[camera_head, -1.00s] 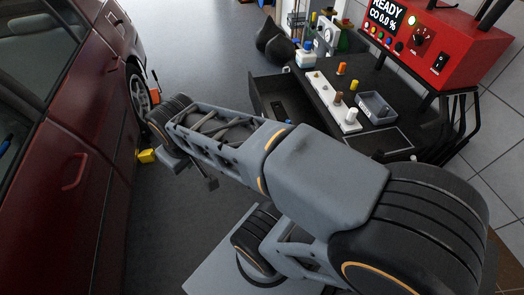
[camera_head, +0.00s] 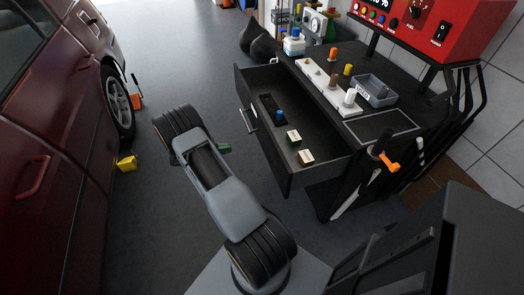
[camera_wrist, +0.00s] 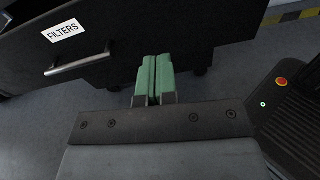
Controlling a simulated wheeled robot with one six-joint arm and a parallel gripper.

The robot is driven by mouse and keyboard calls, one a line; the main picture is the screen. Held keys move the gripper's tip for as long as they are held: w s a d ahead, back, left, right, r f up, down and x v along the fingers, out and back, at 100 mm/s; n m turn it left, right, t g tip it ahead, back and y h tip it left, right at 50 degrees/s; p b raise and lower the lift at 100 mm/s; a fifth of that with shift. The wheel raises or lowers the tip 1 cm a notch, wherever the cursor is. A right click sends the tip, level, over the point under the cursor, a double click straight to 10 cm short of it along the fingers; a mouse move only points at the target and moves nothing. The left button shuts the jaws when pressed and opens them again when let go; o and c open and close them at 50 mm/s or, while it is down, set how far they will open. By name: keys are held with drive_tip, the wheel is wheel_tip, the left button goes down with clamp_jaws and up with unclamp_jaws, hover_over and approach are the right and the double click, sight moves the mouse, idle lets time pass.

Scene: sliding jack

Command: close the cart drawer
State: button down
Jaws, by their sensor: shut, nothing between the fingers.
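The black cart drawer (camera_head: 272,135) stands well open, pulled out to the left from the cart (camera_head: 378,128). Its front carries a silver handle (camera_head: 247,118). Several small items lie inside, including a blue-topped one (camera_head: 280,116) and two small boxes. In the wrist view the drawer front (camera_wrist: 130,25) shows a "FILTERS" label and its handle (camera_wrist: 80,62) at upper left. My gripper (camera_head: 224,148) is left of the drawer front, its green tips mostly hidden by my arm. In the wrist view its fingers (camera_wrist: 153,75) are shut and empty, pointing towards the front, right of the handle; contact cannot be told.
A dark red car (camera_head: 50,130) stands along the left, with a yellow wheel chock (camera_head: 127,163) by it. The cart top holds bottles, a grey tray (camera_head: 375,90) and a red analyser (camera_head: 430,30).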

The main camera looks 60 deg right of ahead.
wheel_tip(320, 180, down, 3)
drive_tip(key=d+h, duration=0.1)
drive_tip(key=n+p, duration=0.1)
approach(268, 144)
drive_tip(key=x, duration=0.5)
drive_tip(key=shift+s+d+f, duration=0.1)
drive_tip(key=shift+d+f, duration=0.05)
drive_tip(key=shift+d, duration=0.25)
drive_tip(key=shift+x, duration=0.85)
